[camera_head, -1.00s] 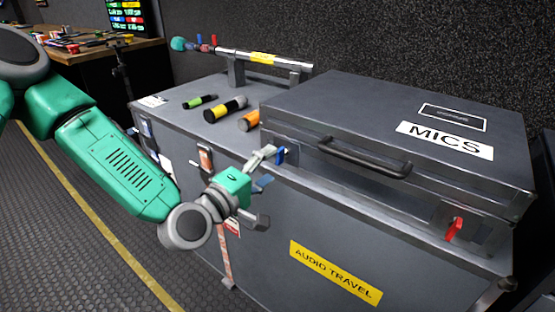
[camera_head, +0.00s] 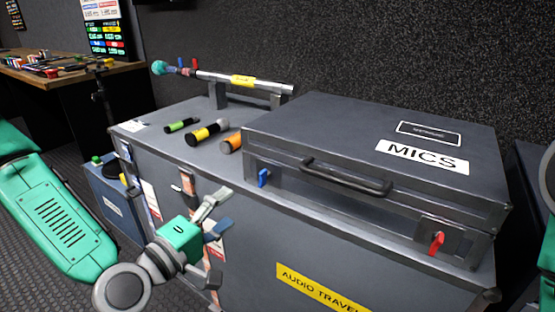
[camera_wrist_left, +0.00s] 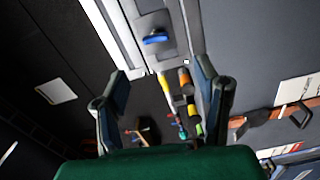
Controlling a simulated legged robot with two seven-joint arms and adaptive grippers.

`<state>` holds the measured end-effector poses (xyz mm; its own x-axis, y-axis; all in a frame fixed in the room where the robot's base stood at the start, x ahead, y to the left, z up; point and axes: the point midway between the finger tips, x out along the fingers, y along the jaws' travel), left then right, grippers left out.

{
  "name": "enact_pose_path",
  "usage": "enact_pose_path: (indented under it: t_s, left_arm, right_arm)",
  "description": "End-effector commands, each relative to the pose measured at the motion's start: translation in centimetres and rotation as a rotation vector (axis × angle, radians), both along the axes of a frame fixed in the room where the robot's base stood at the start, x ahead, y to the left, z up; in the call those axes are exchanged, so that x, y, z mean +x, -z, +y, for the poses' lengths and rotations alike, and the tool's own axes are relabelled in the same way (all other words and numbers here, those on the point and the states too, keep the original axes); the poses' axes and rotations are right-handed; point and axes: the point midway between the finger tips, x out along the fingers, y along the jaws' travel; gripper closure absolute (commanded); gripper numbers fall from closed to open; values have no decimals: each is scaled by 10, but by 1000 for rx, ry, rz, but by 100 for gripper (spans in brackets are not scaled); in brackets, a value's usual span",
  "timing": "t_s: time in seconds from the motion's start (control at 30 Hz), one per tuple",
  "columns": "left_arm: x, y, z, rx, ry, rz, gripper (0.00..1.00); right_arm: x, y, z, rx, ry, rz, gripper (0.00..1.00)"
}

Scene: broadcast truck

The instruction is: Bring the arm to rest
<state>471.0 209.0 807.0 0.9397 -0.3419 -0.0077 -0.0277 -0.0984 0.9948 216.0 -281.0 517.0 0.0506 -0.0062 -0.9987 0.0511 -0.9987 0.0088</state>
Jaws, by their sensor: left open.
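My left gripper (camera_head: 218,240) is open and empty, in front of the grey case's left end and left of the MICS case. In the left wrist view its two fingers (camera_wrist_left: 163,90) stand apart with nothing between the pads. The MICS case (camera_head: 330,130) lies shut on the large grey case (camera_head: 240,235). Its blue latch (camera_head: 263,177) is clear of my fingers and also shows in the wrist view (camera_wrist_left: 157,38). Its red latch (camera_head: 437,243) is at the right. A part of my right arm (camera_head: 548,180) shows at the right edge; its gripper is out of frame.
A green (camera_head: 182,125), a yellow (camera_head: 206,132) and an orange-banded cylinder (camera_head: 231,143) lie on the grey case. A silver tube (camera_head: 245,82) rests on a stand behind. A blue bin (camera_head: 110,190) stands left of the case. A cluttered desk (camera_head: 50,85) is farther back.

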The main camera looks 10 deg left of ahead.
Motion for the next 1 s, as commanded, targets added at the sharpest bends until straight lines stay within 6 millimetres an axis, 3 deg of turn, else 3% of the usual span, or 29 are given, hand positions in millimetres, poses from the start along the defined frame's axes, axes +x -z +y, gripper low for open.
enact_pose_path:
  t_s: [0.13, 0.27, 0.37, 0.5, 0.6, 0.7, 0.83, 1.0]
  left_arm:
    - [-9, 22, -11, 90, 47, 71, 43]
    - [-45, 81, -30, 337, 183, 253, 43]
    - [-94, 138, -29, 602, 341, 435, 43]
    - [-171, 192, 3, 955, 577, 668, 43]
    - [-213, 209, 33, 1141, 715, 793, 43]
    - [-240, 214, 57, 1263, 810, 878, 43]
    - [-255, 216, 72, 1333, 867, 931, 43]
    - [-257, 217, 74, 1342, 876, 938, 43]
  right_arm:
    - [0, -7, 0, 0, 0, 0, 60]
    - [0, -22, 0, 0, 0, 1, 60]
    - [0, -37, 0, 0, 0, 0, 60]
    - [0, -56, 0, 0, 0, 0, 60]
    - [0, -66, 0, 0, 0, 0, 60]
    - [0, -72, 0, 0, 0, 1, 60]
    - [0, -74, 0, 0, 0, 1, 60]
    - [0, -73, 0, 0, 0, 1, 60]
